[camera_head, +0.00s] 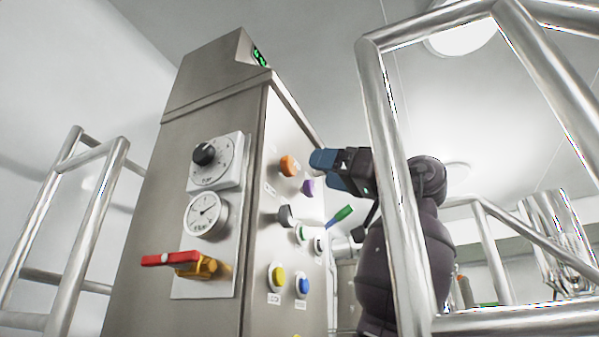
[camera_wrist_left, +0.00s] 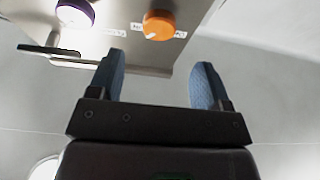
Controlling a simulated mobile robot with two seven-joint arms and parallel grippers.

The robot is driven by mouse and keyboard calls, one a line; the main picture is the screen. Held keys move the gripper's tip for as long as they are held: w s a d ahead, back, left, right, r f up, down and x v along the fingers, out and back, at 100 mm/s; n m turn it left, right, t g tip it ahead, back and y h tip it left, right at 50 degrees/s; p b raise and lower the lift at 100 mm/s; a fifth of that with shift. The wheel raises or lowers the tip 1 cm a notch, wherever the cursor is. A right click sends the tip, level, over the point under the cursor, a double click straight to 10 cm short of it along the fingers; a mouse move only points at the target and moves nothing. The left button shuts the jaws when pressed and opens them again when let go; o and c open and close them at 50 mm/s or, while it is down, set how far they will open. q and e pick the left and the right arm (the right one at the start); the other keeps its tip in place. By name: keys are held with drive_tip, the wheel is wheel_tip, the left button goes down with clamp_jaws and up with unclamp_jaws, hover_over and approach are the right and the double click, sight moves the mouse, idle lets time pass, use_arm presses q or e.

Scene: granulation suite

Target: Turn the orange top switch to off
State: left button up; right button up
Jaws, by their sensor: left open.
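The orange switch (camera_head: 289,166) is a round knob high on the side face of the steel cabinet. In the left wrist view the orange switch (camera_wrist_left: 159,25) is at the top, with a pale mark on its face and a small label on each side. My left gripper (camera_head: 330,171) has blue fingers and is just right of the switch in the head view, apart from it. In the wrist view my left gripper (camera_wrist_left: 160,60) is open and empty, with the switch beyond the gap between its fingertips. My right gripper is not in view.
A purple knob (camera_head: 308,187) sits close to the orange one. Below are a dark knob (camera_head: 286,216), a green-handled lever (camera_head: 340,215), and yellow (camera_head: 278,277) and blue (camera_head: 303,285) buttons. A metal rail (camera_head: 385,140) crosses in front of my arm.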

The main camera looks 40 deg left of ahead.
sight(293, 166)
use_arm(q)
drive_tip(key=p+x, duration=0.1)
drive_tip(key=x, duration=0.6)
drive_tip(key=shift+a, duration=0.25)
drive_tip(key=c, duration=0.9)
drive_tip(key=shift+c, duration=0.2)
